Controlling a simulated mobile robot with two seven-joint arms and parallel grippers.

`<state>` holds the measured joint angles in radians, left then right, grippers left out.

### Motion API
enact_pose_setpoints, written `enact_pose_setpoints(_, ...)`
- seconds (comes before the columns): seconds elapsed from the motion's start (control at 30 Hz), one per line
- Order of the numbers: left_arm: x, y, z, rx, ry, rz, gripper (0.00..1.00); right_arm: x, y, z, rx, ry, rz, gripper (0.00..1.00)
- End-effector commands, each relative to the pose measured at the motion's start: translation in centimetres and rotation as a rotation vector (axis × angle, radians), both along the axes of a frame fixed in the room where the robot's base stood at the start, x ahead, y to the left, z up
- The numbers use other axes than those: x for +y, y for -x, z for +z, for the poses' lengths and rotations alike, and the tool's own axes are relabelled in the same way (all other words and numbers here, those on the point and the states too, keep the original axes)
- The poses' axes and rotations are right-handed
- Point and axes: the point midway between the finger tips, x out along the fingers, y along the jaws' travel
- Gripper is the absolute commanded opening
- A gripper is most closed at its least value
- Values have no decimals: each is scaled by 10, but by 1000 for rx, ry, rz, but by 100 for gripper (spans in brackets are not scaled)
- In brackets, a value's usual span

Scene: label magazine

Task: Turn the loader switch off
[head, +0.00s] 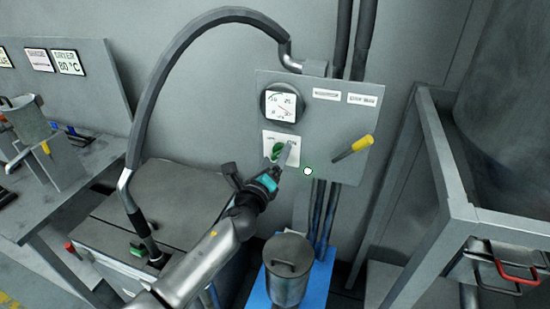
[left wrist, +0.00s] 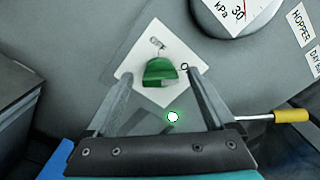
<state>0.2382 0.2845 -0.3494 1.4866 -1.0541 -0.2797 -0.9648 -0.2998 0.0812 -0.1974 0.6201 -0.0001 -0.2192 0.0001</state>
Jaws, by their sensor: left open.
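The loader switch is a green knob (head: 278,150) on a white square plate (head: 270,136), mounted on a grey panel (head: 320,125). In the left wrist view the green knob (left wrist: 160,71) sits near the middle of its tilted white plate (left wrist: 158,95), with small marks at the plate's top and right corners. My left gripper (head: 282,153) is open at the plate. Its two fingers stand on either side of the knob in the left wrist view, with gaps visible on both sides. The gripper partly hides the knob in the head view. My right gripper is not in view.
A pressure gauge (head: 283,104) is above the switch. A yellow-handled lever (head: 357,146) sticks out to its right. A small white round spot (head: 307,171) shows near the panel's lower edge. A lidded grey canister (head: 288,272) stands below, and a thick hose (head: 152,92) arches at left.

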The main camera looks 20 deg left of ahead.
Motion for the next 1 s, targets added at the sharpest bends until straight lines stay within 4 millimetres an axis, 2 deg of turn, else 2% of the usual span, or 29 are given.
enact_pose_setpoints(0.4, -1, -5, 0, 0, 0, -1, 87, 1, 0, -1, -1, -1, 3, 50)
enact_pose_setpoints(1.0, 0, -5, 0, 1, 0, -1, 19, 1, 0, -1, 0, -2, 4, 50)
